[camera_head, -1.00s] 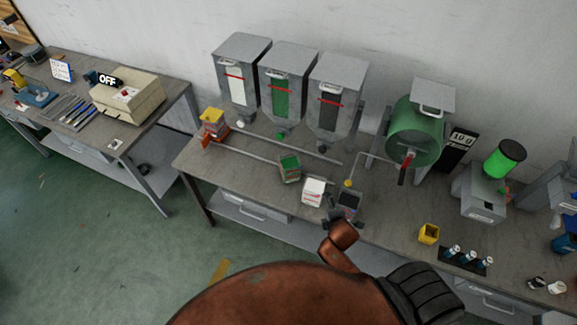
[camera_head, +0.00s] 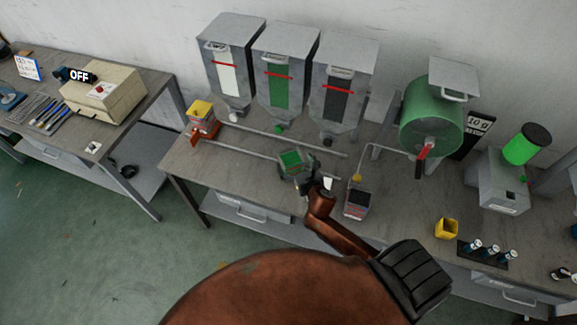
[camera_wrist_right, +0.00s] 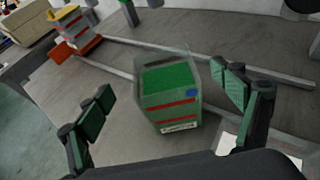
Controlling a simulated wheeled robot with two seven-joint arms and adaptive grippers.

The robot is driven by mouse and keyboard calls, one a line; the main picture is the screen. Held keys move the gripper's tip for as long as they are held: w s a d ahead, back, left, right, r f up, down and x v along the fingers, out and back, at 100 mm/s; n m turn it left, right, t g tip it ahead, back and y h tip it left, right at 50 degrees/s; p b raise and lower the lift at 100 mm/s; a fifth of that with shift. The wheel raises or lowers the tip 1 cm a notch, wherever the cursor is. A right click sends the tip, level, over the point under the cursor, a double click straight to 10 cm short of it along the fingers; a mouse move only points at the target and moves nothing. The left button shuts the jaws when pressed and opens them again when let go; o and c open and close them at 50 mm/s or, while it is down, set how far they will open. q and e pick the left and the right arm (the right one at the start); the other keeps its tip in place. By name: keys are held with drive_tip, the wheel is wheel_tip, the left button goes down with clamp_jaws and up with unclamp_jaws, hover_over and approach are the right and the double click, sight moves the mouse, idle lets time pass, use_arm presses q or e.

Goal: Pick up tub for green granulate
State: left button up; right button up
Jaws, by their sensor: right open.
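The tub of green granulate (camera_head: 291,160) stands on the workbench below the row of hoppers. In the right wrist view the tub (camera_wrist_right: 170,97) is a clear box with red lines and a label, filled with green granulate. My right gripper (camera_head: 303,178) is at the tub's near right side. In the right wrist view the open fingers (camera_wrist_right: 165,100) stand on either side of the tub, with gaps at both sides and nothing held. My left gripper is not in view.
Three hoppers stand behind, the green one (camera_head: 283,85) in the middle. A dark tub (camera_head: 357,199) stands to the right and a yellow-topped tub (camera_head: 201,112) at left. Rails (camera_head: 240,148) cross the bench.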

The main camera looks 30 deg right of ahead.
sight(287, 150)
drive_tip(key=x, duration=0.6)
drive_tip(key=shift+d+f, duration=0.1)
drive_tip(key=shift+f, duration=0.05)
drive_tip(key=c, duration=2.2)
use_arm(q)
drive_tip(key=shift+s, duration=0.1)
